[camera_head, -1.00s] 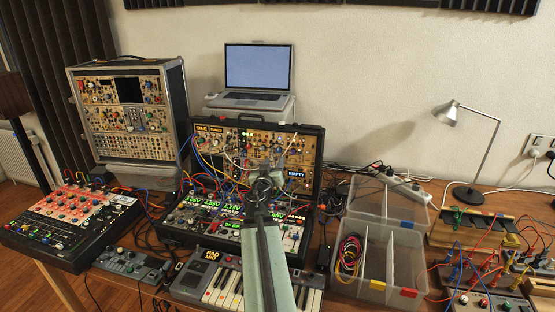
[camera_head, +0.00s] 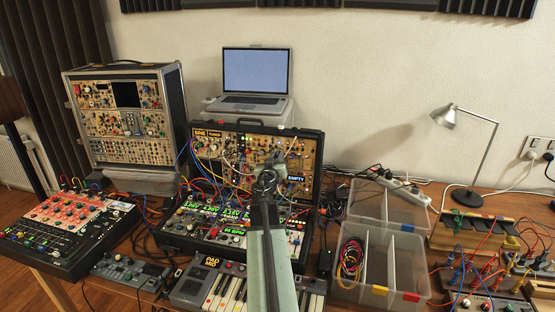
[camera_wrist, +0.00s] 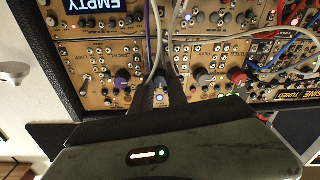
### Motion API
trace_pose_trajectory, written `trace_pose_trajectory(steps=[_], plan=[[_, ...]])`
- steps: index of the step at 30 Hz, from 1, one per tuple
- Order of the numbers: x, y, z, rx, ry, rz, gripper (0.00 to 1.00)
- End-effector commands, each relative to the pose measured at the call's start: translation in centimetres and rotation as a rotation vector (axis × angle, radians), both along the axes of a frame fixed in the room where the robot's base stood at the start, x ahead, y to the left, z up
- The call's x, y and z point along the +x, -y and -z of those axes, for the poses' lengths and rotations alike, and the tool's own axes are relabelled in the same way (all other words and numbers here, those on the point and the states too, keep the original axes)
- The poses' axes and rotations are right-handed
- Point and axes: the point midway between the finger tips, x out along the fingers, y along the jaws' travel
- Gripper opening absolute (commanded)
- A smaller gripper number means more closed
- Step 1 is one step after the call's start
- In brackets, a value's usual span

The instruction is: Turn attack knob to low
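The tan upright panel of the open synth case (camera_head: 232,145) faces me, with many knobs, jacks and patch cables. My gripper (camera_head: 272,165) is in front of its right part, near the "EMPTY" label (camera_head: 296,179). In the wrist view the panel appears upside down, with a purple knob (camera_wrist: 122,77), a red knob (camera_wrist: 237,76) and several small pale knobs. I cannot read which knob is the attack knob. The dark tip of my gripper (camera_wrist: 160,93) points at the panel between these knobs; whether it touches anything, or is open, I cannot tell.
Patch cables (camera_wrist: 185,35) hang across the panel close to my gripper. The lower case panel (camera_head: 235,222) with lit displays lies below it, and a keyboard (camera_head: 235,288) in front. Clear plastic bins (camera_head: 378,262) stand to the right; a laptop (camera_head: 256,80) is behind.

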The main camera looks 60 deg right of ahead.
Motion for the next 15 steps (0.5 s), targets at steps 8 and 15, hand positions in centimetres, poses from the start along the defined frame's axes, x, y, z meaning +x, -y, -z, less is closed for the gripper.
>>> trace_pose_trajectory(steps=[8,15], plan=[[-0.44,0.24,-0.02,-0.005,-0.014,0.005,0.0],[-0.47,0.33,-0.13,-0.035,-0.111,-0.006,0.0]])
